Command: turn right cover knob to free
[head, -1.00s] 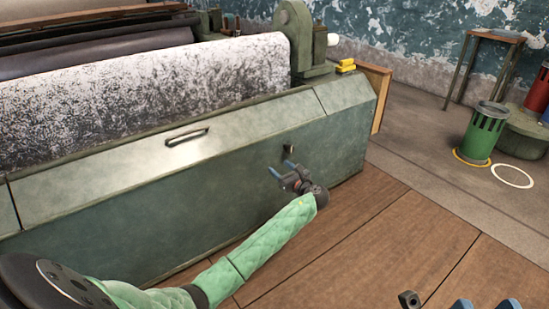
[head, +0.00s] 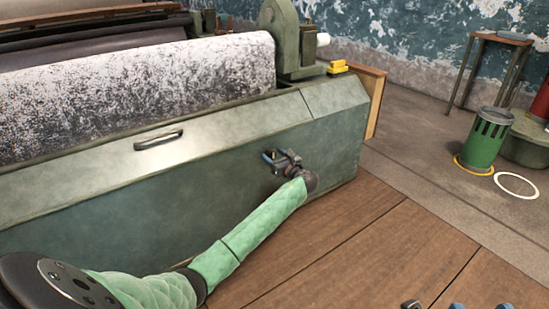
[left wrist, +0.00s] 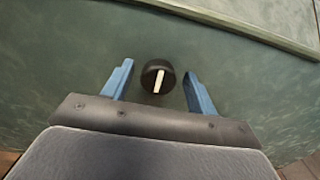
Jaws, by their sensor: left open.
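The right cover knob (left wrist: 158,77) is a round black knob with a pale pointer line on the green front panel. In the left wrist view it sits between the two blue fingers of my left gripper (left wrist: 157,88), with a gap on each side. The pointer line runs nearly upright in that view, leaning slightly. In the head view my left gripper (head: 274,157) is open at the panel and mostly hides the knob. Part of my right gripper (head: 480,307) shows at the bottom edge; its jaws are cut off.
The green cover (head: 215,133) carries a metal handle (head: 158,140) on its sloped top. A large speckled roller (head: 140,95) lies behind it. A green bin (head: 485,140) stands at the right by a white floor ring (head: 516,186). The wooden floor (head: 350,240) in front is clear.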

